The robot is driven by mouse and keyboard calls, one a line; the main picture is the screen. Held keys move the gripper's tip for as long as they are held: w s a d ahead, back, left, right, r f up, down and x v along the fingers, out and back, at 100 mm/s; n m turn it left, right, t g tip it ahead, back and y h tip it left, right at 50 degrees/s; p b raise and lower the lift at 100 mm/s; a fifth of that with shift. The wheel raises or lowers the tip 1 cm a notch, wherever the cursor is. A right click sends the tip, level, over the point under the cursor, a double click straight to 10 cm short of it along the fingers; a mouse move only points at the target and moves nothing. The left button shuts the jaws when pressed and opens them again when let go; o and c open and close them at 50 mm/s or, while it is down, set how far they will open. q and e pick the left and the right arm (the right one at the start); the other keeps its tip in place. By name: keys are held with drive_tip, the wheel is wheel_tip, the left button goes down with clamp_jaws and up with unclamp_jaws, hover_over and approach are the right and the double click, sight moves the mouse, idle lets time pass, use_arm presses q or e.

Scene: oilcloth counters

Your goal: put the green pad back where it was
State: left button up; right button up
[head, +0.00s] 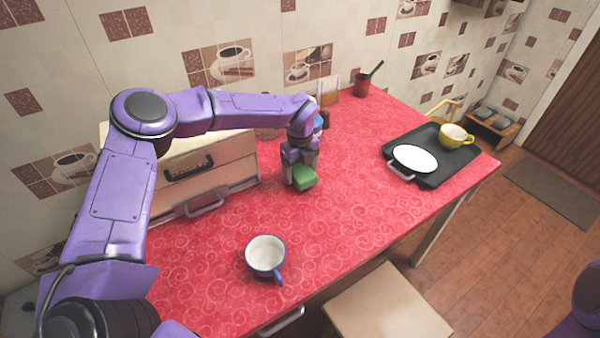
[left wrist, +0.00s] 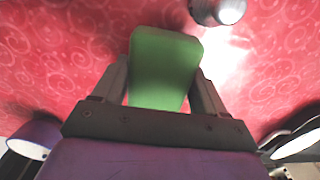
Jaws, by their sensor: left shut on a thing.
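The green pad (head: 303,178) is between the fingers of my left gripper (head: 299,172), over the middle of the red counter (head: 215,265). In the left wrist view the pad (left wrist: 164,65) fills the space between the two dark fingers (left wrist: 163,92), which are shut on its sides. The pad sticks out past the fingertips. I cannot tell whether it touches the counter or hangs just above it. My right gripper is not in view.
A beige drawer box (head: 205,163) stands left of the gripper. A white cup with a blue handle (head: 265,250) is at the front. A black tray (head: 437,174) at the right holds a white plate (head: 415,158) and a yellow cup (head: 451,140). The counter between is clear.

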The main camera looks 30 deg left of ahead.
sight(300, 169)
use_arm(q)
drive_tip(key=shift+f, duration=0.85)
drive_tip(key=shift+f, duration=0.2)
drive_tip(key=o, duration=1.1)
wheel_tip(300, 169, up, 13)
drive_tip(key=shift+f+b, duration=0.2)
drive_tip(key=shift+b, duration=0.25)
